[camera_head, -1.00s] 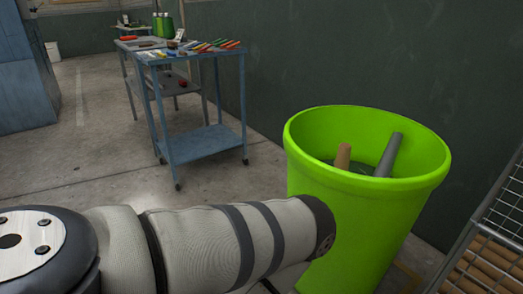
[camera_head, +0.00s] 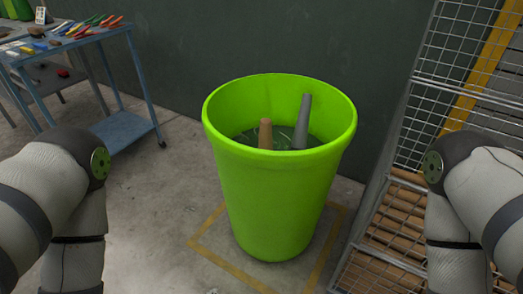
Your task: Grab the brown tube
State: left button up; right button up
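The brown tube (camera_head: 266,134) stands nearly upright inside a tall lime-green bin (camera_head: 270,190). Its top end stays below the bin's rim in the picture, and its lower part is hidden by the bin's front wall. A grey tube (camera_head: 303,122) leans beside it on the right and reaches higher. My two arms come in from the left and right edges, with the bin between them and apart from both. Neither gripper shows in the head view.
A blue cart (camera_head: 138,78) with several coloured tools on top stands at the left. A wire-mesh rack with wooden slats (camera_head: 396,213) stands close to the bin's right. Yellow floor tape (camera_head: 216,262) outlines the bin's spot. A dark wall (camera_head: 240,35) is behind.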

aim_at(266, 135)
jog(key=i+j+z, duration=0.4)
jog(key=j, duration=0.25)
jog(key=i+j+z, duration=0.15)
jog(key=j+z, duration=0.3)
jog(key=j, duration=0.25)
jog(key=i+j+z, duration=0.1)
jog(key=j+z, duration=0.3)
jog(key=j, duration=0.35)
jog(key=j+z, duration=0.45)
jog(key=j, duration=0.35)
jog(key=k+j+z, duration=0.15)
jog(key=j+z, duration=0.25)
jog(key=j, duration=0.35)
